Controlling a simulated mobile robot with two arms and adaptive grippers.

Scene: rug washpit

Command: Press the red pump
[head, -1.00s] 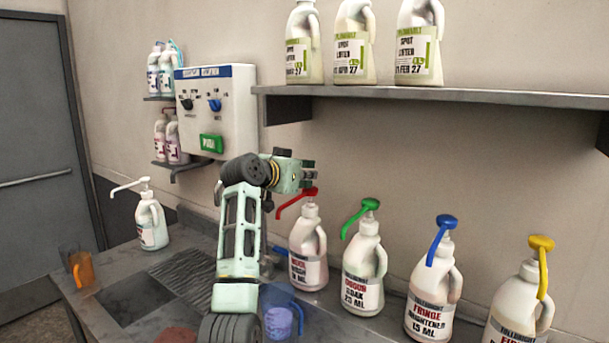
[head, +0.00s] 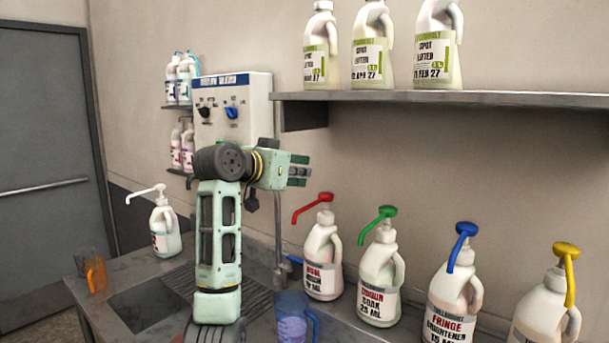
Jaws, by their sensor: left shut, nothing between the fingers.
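The red pump (head: 314,206) tops a white jug (head: 322,261) that stands on the counter, leftmost in the row of pump jugs. Its spout points to the left and down. My left gripper (head: 304,171) is shut and empty, a little above the red pump and slightly to its left in the picture. I see a gap between the fingers and the pump. The right gripper is not in view.
Jugs with green (head: 378,222), blue (head: 461,243) and yellow (head: 567,270) pumps stand to the right. A shelf (head: 430,97) with white bottles is above. A blue pitcher (head: 292,318) stands in front, an orange one (head: 94,274) far left.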

